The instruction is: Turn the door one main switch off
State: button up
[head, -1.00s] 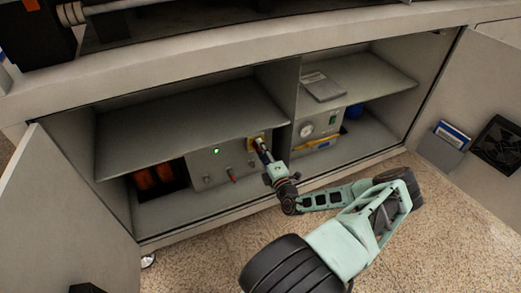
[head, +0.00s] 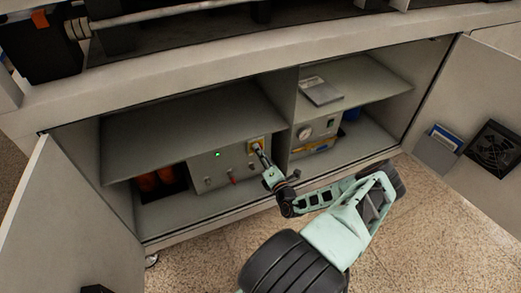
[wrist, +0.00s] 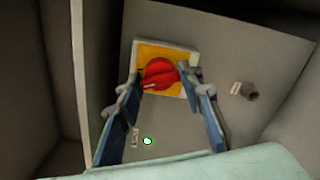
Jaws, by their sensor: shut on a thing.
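The main switch is a red rotary knob (wrist: 159,74) on a yellow square plate (wrist: 182,53), seen in the wrist view. The plate (head: 254,142) also shows at the right of the grey control box in the head view. My gripper (wrist: 162,78) has a blue-padded finger on either side of the knob, with the tips closed on it. The knob's pale mark points to the lower left in the wrist view. In the head view my gripper (head: 259,151) reaches to the plate and hides the knob. A green light (head: 217,154) is lit on the box.
The control box (head: 205,166) stands under a shelf (head: 190,128) in the open cabinet. A divider (head: 281,100) is close on the right, with a gauge unit (head: 305,133) beyond it. Open doors stand at the left (head: 75,225) and right (head: 480,110).

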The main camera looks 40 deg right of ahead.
jog(key=n+p, duration=0.5)
jog(key=n, duration=0.7)
jog(key=shift+a+n, duration=0.1)
jog(key=shift+n, duration=0.3)
dwell(0.3)
jog(key=o, duration=1.2)
jog(key=shift+c, duration=0.2)
